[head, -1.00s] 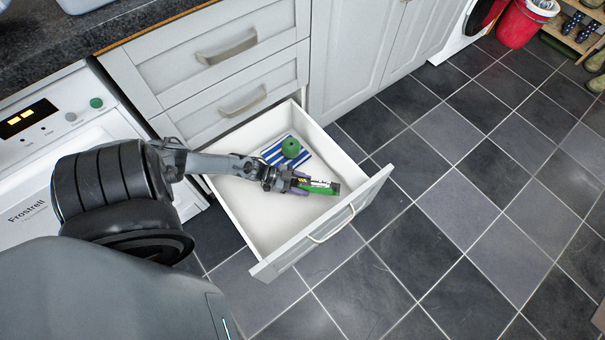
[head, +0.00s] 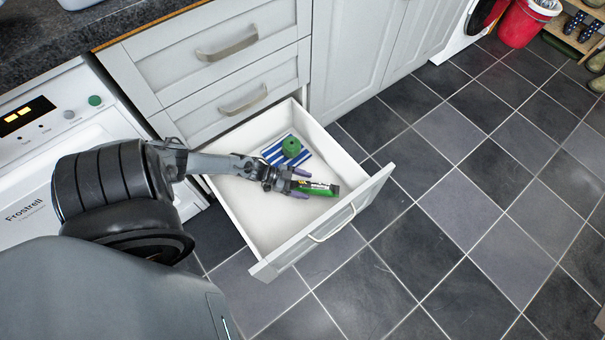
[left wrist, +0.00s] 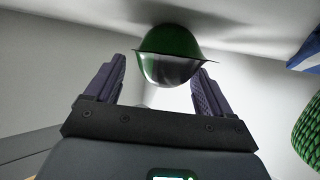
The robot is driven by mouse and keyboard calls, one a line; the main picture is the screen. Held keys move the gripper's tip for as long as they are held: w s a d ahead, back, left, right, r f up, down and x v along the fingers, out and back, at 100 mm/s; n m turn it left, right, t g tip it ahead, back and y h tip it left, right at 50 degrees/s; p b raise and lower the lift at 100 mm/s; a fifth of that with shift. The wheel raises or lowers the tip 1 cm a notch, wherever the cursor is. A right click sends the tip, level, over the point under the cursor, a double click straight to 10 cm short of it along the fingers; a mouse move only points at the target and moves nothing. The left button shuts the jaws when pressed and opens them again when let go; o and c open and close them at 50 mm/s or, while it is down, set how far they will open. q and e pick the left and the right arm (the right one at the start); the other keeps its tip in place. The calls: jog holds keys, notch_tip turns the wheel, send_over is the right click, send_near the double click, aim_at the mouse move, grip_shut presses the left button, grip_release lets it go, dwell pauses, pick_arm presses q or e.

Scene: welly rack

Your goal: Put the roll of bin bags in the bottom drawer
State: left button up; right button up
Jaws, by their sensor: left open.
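The roll of bin bags (head: 319,189), green with a dark and yellow label, is inside the open bottom drawer (head: 262,231), near its front panel. My left gripper (head: 303,184) is inside the drawer at the near end of the roll, with its purple fingers spread apart. In the left wrist view the roll (left wrist: 168,62) shows as a green, dark-ended shape ahead of and between the open fingers (left wrist: 158,74), with gaps on both sides. It appears to lie on the drawer floor. My right gripper is not in view.
A green ball of twine (head: 291,147) and a blue-and-white striped cloth (head: 272,153) lie at the back right of the drawer. Two closed drawers are above. A washing machine (head: 40,170) stands left. The tiled floor (head: 450,230) in front is clear.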

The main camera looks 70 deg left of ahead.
pick_arm(q)
jog(key=shift+d+r+p, duration=0.2)
jog(key=shift+r+p, duration=0.55)
jog(key=p+v, duration=0.2)
jog(key=v, duration=0.3)
jog(key=shift+s+a, duration=0.25)
jog(key=shift+w+d, duration=0.1)
jog(key=shift+w, duration=0.05)
